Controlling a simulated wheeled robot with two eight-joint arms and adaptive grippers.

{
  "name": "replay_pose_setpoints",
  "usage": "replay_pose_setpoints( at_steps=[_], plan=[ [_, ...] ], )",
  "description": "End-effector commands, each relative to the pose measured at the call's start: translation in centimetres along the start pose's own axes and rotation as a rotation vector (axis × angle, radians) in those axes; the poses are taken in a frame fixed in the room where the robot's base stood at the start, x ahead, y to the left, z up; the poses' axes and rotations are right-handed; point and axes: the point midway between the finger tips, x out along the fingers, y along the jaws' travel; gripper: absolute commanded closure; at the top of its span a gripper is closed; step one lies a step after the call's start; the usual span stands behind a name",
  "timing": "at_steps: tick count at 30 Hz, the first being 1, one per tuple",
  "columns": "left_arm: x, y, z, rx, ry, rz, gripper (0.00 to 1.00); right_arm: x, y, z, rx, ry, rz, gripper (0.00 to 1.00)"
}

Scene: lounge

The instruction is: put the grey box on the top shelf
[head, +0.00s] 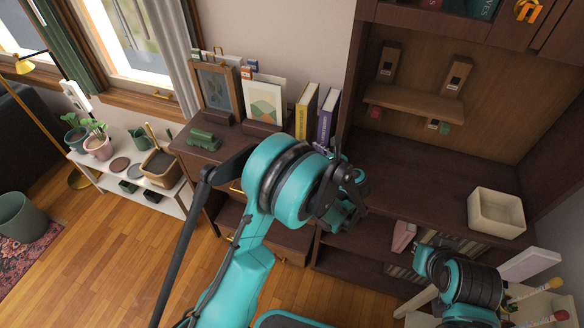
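A pale, cream-grey open box (484,222) stands upright on the broad dark wooden ledge of the cabinet at the right and looks empty; it is the only box like this in view. The upper shelf (450,27) of the cabinet shows at the top edge, cut off by the picture, with books and an orange object on it. My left gripper (352,196) is in front of the cabinet, left of the box and apart from it; its fingers are dark and bunched behind the wrist. My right arm is at the bottom right, below the box; its gripper is mostly hidden.
A small wall shelf (415,103) hangs inside the cabinet. Left of the cabinet, a dresser (200,150) holds frames, books and a green toy. A white plant bench (115,185) stands under the window. The ledge left of the box is clear. A white stand (530,264) is at the lower right.

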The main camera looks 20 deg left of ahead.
Motion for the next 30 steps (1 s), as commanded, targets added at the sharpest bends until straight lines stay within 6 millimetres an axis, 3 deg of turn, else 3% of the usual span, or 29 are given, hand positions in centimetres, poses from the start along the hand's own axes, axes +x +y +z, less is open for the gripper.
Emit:
replay_pose_setpoints(
  at_steps=[1, 4, 19, 30],
  plan=[
    [0.0, 0.0, 0.0, 0.0, 0.0, 0.0, 0.75, 0.0, 0.0, 0.0, 0.0, 0.0, 0.0, 1.0],
    [0.0, 0.0, 0.0, 0.0, 0.0, 0.0, 1.0, 0.0, 0.0, 0.0, 0.0, 0.0, 0.0, 1.0],
    [-0.2, 0.0, 0.3, 0.001, -0.001, 0.0, 1.0, -0.2, 0.0, -0.1, 0.0, 0.0, 0.0, 1.0],
    [-1.5, 0.0, 3.6, 0.001, -0.001, 0.0, 1.0, -1.7, 0.0, -1.2, 0.0, 0.0, 0.0, 1.0]
  ],
)
